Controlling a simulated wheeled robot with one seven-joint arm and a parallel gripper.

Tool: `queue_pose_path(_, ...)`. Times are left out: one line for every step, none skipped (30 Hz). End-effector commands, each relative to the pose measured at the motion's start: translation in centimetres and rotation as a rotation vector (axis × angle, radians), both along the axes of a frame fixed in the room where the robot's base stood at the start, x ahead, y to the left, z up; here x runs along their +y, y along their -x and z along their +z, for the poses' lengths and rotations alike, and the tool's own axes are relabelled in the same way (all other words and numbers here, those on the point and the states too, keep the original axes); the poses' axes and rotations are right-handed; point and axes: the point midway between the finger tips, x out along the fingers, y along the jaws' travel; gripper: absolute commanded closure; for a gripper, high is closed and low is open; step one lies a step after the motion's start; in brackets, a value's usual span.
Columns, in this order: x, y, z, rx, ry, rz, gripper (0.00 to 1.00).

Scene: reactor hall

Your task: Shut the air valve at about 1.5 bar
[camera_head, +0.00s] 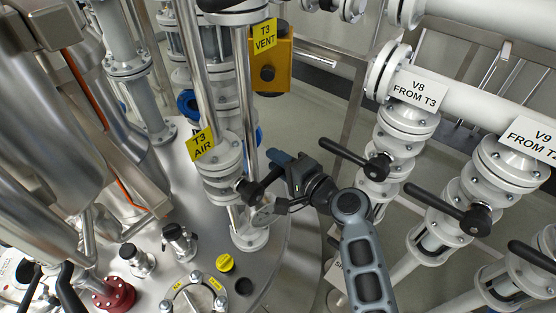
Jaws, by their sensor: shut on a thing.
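The air valve (218,167) is a pale flanged valve body with a yellow T3 AIR tag (201,143), on a vertical pipe left of centre. Its black handle (251,190) sticks out from the hub on the body's right side. My gripper (274,182) is right of the valve and is shut on this handle. The jaws hide the handle's outer part, so its exact angle is hard to tell. A small grey disc (263,216) shows just below the jaws; I cannot tell whether it is a gauge. No pressure reading is legible.
A yellow T3 VENT tag (264,37) and yellow box (270,68) are above. Lever valves tagged V8 (415,90) and V9 (533,138) stand at right. A steel vessel top (205,275) lies below, with small fittings. Large steel cylinders fill the left.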

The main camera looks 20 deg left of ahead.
Motion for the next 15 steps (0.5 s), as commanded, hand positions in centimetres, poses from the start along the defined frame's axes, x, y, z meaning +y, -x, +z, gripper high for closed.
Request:
queue_pose_path(-0.22,0.03,-0.46,0.007,0.003,-0.003,1.00)
queue_pose_path(-0.22,0.03,-0.46,0.007,0.003,-0.003,1.00)
queue_pose_path(-0.22,0.03,-0.46,0.007,0.003,-0.003,1.00)
queue_pose_path(-0.21,0.04,-0.46,0.007,0.003,-0.003,1.00)
queue_pose_path(-0.21,0.04,-0.47,0.007,0.004,-0.003,1.00)
queue_pose_path(-0.21,0.04,-0.47,0.007,0.004,-0.003,1.00)
queue_pose_path(-0.21,0.04,-0.48,0.007,0.004,-0.003,0.68)
queue_pose_path(-0.21,0.05,-0.48,0.007,0.004,-0.003,0.65)
queue_pose_path(-0.21,0.05,-0.46,0.007,0.003,-0.003,0.61)
queue_pose_path(-0.19,0.04,-0.44,0.006,0.004,-0.003,0.59)
queue_pose_path(-0.18,0.05,-0.40,0.006,0.003,-0.002,0.56)
queue_pose_path(-0.17,0.04,-0.36,0.005,0.003,-0.002,0.52)
queue_pose_path(-0.15,0.04,-0.33,0.005,0.003,-0.002,0.51)
queue_pose_path(-0.13,0.03,-0.30,0.004,0.002,-0.002,0.51)
queue_pose_path(-0.11,0.03,-0.25,0.003,0.003,-0.001,0.51)
